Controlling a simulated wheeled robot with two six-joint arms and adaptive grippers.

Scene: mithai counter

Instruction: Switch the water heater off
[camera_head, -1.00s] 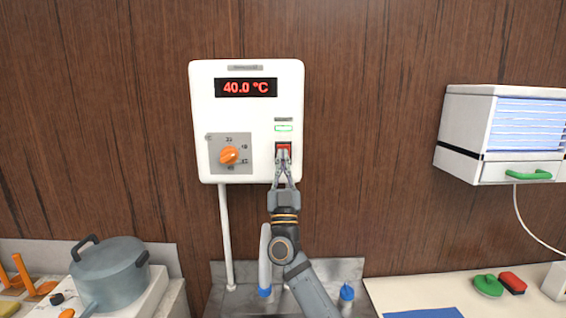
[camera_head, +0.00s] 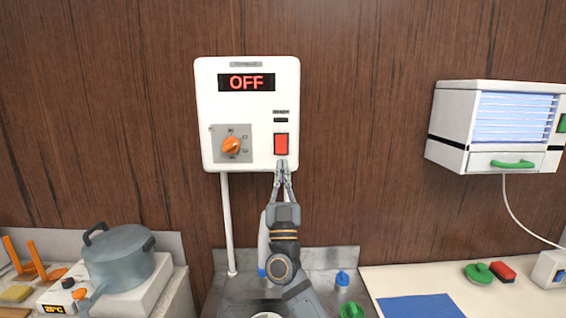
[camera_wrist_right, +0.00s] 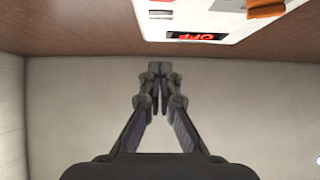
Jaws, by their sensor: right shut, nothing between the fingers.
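The white water heater (camera_head: 217,105) hangs on the wood-panelled wall in the head view. Its display (camera_head: 246,82) reads OFF in red. The red rocker switch (camera_head: 281,144) sits at its lower right, under a dark indicator (camera_head: 281,120). An orange dial (camera_head: 231,146) is to the left of the switch. My right gripper (camera_head: 281,164) is shut and empty, with its tips just below the switch. In the right wrist view, the gripper (camera_wrist_right: 160,68) has its fingertips together, and part of the heater (camera_wrist_right: 225,18) shows upside down. My left gripper is not in view.
A white wall unit with a green handle (camera_head: 513,163) hangs at the right. A grey pot (camera_head: 120,258) stands on a burner at the left. A metal sink (camera_head: 230,298) lies below the heater. A blue mat (camera_head: 420,306) lies on the right counter.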

